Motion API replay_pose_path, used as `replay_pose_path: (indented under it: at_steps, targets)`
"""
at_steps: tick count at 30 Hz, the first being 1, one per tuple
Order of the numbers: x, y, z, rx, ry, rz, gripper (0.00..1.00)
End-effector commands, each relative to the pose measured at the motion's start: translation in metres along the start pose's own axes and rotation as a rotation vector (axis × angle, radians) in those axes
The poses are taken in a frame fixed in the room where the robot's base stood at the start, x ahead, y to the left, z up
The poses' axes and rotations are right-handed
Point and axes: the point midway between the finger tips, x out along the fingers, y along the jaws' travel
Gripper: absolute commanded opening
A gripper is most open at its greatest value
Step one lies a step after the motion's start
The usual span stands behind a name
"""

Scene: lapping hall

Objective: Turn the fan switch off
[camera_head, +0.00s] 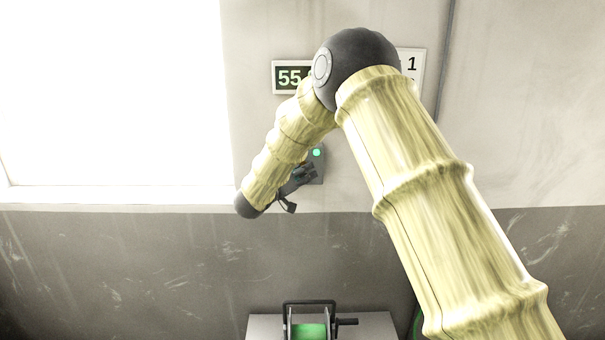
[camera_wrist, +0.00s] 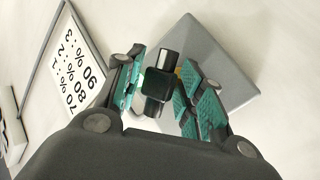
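The fan switch is a grey box (camera_head: 319,172) on the wall with a lit green lamp (camera_head: 316,153), partly hidden behind my arm and gripper in the head view. In the wrist view the grey box (camera_wrist: 228,62) shows tilted, with a dark switch handle with shiny metal ends (camera_wrist: 158,84) in front of it. My gripper (camera_wrist: 160,88) has its teal-padded fingers apart, one on each side of the handle. I cannot tell whether either pad touches it. In the head view my gripper (camera_head: 303,175) is at the box, just below the lamp.
The sign with percentages (camera_wrist: 75,62) shows left in the wrist view. A bright window (camera_head: 110,95) is at left. A bench with a green-drummed, cranked device (camera_head: 309,330) stands below.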

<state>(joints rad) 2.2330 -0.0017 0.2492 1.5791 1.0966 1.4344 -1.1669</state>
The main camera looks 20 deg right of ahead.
Motion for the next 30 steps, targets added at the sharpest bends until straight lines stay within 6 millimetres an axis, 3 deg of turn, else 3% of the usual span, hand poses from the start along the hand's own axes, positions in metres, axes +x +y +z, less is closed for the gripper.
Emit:
replay_pose_path:
  at_steps: [4, 10, 22, 30]
  targets:
    - [-0.0003, -0.0002, 0.0002, 0.0, 0.0, 0.0, 0.34]
    - [-0.0006, -0.0004, 0.0001, 0.0, 0.0, 0.0, 0.0]
    - [-0.0013, -0.0015, 0.001, -0.037, 0.028, 0.013, 0.0]
    - [-0.0019, -0.0028, 0.0029, -0.172, 0.125, 0.064, 0.0]
